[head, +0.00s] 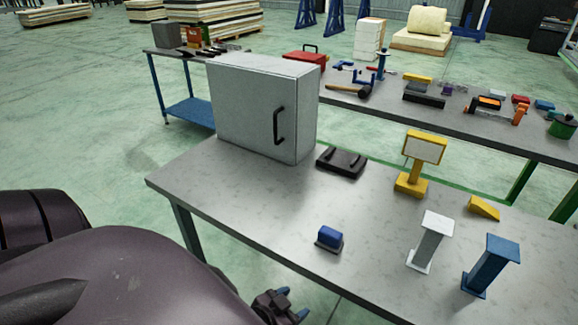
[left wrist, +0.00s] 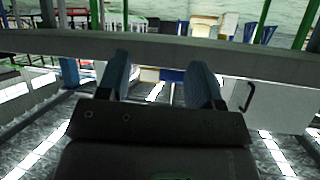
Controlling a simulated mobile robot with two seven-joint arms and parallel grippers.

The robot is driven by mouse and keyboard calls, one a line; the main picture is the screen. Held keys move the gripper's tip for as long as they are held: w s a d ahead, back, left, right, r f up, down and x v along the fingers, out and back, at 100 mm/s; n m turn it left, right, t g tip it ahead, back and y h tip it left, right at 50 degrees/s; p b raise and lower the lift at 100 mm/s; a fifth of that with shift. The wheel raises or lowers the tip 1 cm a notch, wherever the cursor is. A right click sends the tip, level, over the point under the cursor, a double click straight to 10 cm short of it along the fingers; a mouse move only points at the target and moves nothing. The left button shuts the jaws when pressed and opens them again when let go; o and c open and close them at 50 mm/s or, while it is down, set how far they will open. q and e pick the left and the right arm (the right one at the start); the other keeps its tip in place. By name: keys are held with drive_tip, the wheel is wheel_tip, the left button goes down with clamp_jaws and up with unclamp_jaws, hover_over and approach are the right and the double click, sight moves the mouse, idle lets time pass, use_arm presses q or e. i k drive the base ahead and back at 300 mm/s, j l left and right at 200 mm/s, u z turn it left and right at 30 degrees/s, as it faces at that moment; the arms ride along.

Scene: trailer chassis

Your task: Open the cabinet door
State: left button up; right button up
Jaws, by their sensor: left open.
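A light grey cabinet (head: 240,110) stands at the back left of the near table. Its front door looks shut, and a black bar handle (head: 279,126) sits upright near the door's right edge. My left gripper (head: 294,303) is at the bottom of the head view, by the table's front edge and well away from the cabinet. Its blue-tipped fingers are apart with nothing between them. In the left wrist view the open fingers (left wrist: 160,68) face a table edge, and a pale panel with a dark handle (left wrist: 248,97) shows at the right. My right gripper is not in view.
The near table (head: 220,185) also holds a black tray-like piece (head: 342,162), a blue block (head: 328,238), a yellow stand (head: 412,180), a yellow wedge (head: 483,208), a white post (head: 431,242) and a blue post (head: 490,265). The tabletop before the cabinet is clear.

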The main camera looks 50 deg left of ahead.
sight(255, 111)
drive_tip(key=u, duration=1.25)
drive_tip(key=k+u, duration=0.25)
drive_tip(key=u, duration=0.2)
drive_tip(key=i, duration=0.25)
